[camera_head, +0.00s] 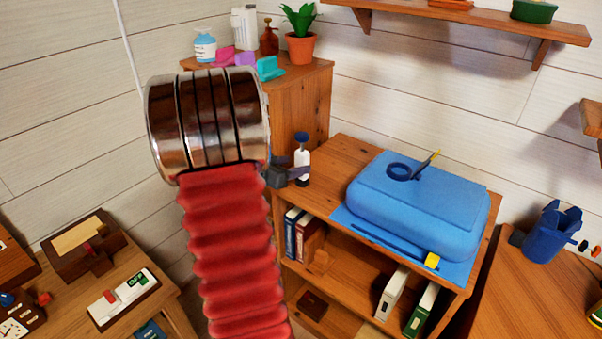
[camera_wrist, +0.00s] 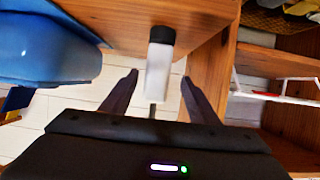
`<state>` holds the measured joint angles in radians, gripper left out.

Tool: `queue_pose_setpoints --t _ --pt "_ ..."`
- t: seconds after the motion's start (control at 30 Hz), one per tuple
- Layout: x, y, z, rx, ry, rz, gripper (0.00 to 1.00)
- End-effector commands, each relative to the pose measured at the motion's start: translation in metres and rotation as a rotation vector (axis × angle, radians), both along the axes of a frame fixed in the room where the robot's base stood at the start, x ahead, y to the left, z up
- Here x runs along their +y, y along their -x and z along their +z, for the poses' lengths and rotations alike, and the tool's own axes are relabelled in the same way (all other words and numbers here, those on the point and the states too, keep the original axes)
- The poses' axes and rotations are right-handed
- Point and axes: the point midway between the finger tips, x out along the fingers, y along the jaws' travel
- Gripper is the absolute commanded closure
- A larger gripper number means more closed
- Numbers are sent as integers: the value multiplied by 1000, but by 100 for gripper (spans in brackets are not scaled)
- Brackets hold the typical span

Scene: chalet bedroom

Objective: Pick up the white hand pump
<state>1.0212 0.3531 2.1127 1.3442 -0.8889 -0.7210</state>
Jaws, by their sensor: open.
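The white hand pump (camera_head: 302,166) stands upright on the wooden bookcase top, at its left end, with a dark blue head and dark base in the head view. In the wrist view the pump (camera_wrist: 160,62) shows as a pale body with a black end, between my two fingers. My gripper (camera_wrist: 158,80) is open, one finger on each side of the pump, with gaps visible on both sides. In the head view my gripper (camera_head: 281,176) is a small dark shape just left of the pump, mostly hidden by my arm.
A blue case (camera_head: 420,205) covers much of the bookcase top (camera_head: 335,160) to the right; it shows at left in the wrist view (camera_wrist: 45,48). A taller cabinet (camera_head: 300,105) with bottles and a plant (camera_head: 300,42) stands behind. Books fill parts of the shelves below.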

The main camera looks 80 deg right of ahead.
Motion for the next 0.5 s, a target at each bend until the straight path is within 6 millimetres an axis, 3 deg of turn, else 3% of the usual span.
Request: queue_pose_setpoints --t 0.2,0.5 --pt "-24 11 -11 0 -1 -1 45" --pt "-27 12 -12 0 0 1 45"
